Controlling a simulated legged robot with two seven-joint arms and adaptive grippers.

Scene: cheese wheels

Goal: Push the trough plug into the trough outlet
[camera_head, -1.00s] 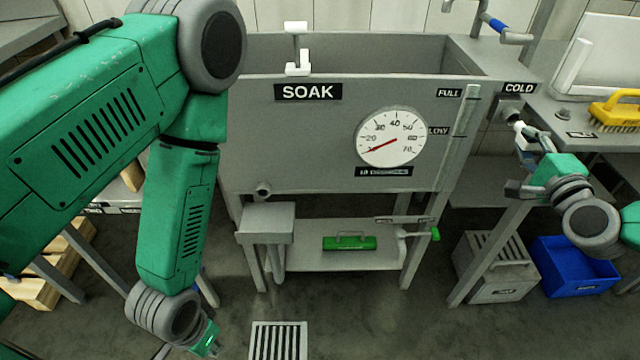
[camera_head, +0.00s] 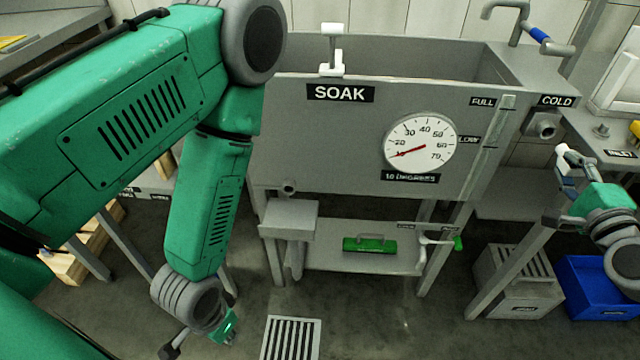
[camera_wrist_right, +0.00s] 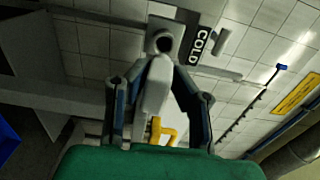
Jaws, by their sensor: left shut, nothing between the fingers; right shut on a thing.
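The grey trough (camera_head: 350,140) carries a SOAK label and a dial. A round grey outlet (camera_head: 543,125) sits under its COLD label; I take this as the trough outlet. It also shows in the right wrist view (camera_wrist_right: 163,42). My right gripper (camera_head: 562,190) is shut on a white piece, which I take as the trough plug (camera_head: 567,157). In the head view the plug is below and right of the outlet, apart from it. In the right wrist view the plug (camera_wrist_right: 155,88) points up towards the outlet. My left gripper (camera_head: 203,345) is shut and empty, low near the floor.
A side table (camera_head: 600,140) stands right of the trough. A grey crate (camera_head: 515,285) and a blue bin (camera_head: 600,285) are on the floor below my right gripper. A green-topped item (camera_head: 368,244) lies on the low shelf. A floor grate (camera_head: 290,338) is near my left gripper.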

